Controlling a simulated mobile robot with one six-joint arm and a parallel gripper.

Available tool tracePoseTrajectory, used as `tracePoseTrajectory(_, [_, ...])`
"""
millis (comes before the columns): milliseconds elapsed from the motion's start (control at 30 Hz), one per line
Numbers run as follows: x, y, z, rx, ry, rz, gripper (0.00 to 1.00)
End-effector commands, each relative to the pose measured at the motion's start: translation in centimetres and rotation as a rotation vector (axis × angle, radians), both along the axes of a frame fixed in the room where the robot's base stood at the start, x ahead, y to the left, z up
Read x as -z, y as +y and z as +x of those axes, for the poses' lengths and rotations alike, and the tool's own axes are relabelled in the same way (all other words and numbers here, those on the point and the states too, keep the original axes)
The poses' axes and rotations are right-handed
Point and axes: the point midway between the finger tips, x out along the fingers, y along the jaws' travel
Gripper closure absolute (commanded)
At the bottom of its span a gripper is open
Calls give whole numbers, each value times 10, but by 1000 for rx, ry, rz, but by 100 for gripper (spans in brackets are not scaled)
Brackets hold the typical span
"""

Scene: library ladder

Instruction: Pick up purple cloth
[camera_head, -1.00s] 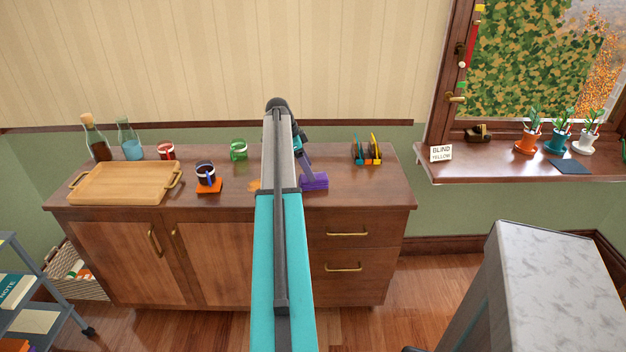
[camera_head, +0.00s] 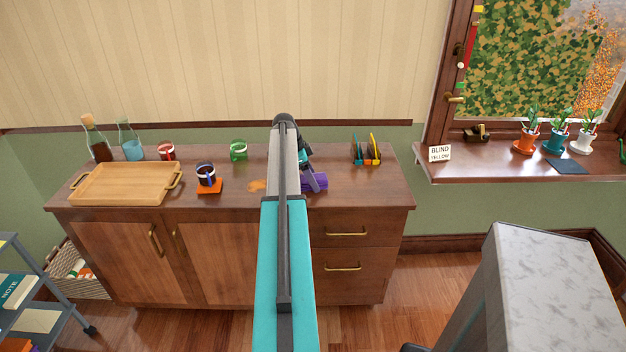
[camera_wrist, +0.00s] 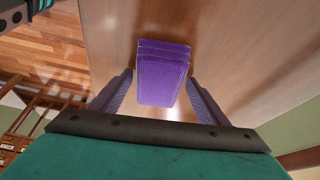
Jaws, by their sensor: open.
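The purple cloth (camera_head: 315,182) lies folded on the cabinet top, right of the middle, partly hidden by my arm and gripper in the head view. In the wrist view the cloth (camera_wrist: 162,72) is a thick folded block on the brown wood. My gripper (camera_wrist: 160,88) is open, with one finger on each side of the cloth's near end. A gap shows between each finger and the cloth. In the head view the gripper (camera_head: 318,183) is seen at the cloth, but its fingers are small there.
An orange-brown spot (camera_head: 257,186) lies left of my arm. A dark mug (camera_head: 206,173) on an orange coaster, a green mug (camera_head: 238,150) and a wooden tray (camera_head: 125,184) stand farther left. A colourful rack (camera_head: 367,150) stands behind right. The cabinet top's right end (camera_head: 385,190) is clear.

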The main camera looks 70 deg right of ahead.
Motion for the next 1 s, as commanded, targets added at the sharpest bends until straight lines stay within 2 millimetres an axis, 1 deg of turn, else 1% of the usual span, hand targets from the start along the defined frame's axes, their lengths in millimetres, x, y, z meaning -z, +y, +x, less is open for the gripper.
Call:
tracePoseTrajectory(567, [0, 0, 1, -1, 0, 0, 31])
tracePoseTrajectory(933, [3, 1, 1, -1, 0, 0, 31])
tracePoseTrajectory(967, [3, 1, 1, -1, 0, 0, 33])
tracePoseTrajectory(1000, [3, 1, 2, -2, 0, 0, 40])
